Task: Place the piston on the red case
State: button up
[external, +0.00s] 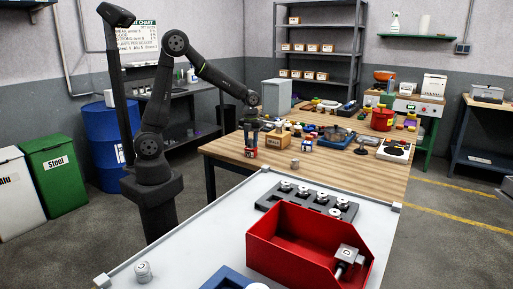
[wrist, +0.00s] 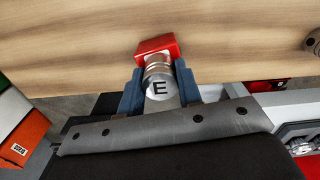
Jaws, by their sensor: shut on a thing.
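My gripper (external: 249,146) is low over the near left part of the wooden table. In the wrist view its blue fingers (wrist: 159,90) are shut on a silver piston (wrist: 158,87) marked E. The small red case (wrist: 155,46) shows just beyond the piston's far end in the wrist view. In the external view, red shows at the gripper's tips, but the piston is too small to make out there. I cannot tell whether the piston touches the red case.
A small metal cylinder (external: 295,163) and a red-and-blue piece (external: 307,146) are right of my gripper. Crowded parts lie behind. A red bin (external: 275,245) holding a metal part (external: 347,258) and a dark rack (external: 268,203) stand on the white table (external: 185,240) in front.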

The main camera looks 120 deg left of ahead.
aim_at(251, 139)
jog(key=shift+f, duration=0.15)
jog(key=o, duration=1)
notch_tip(251, 139, up, 12)
jog(key=shift+r, duration=0.2)
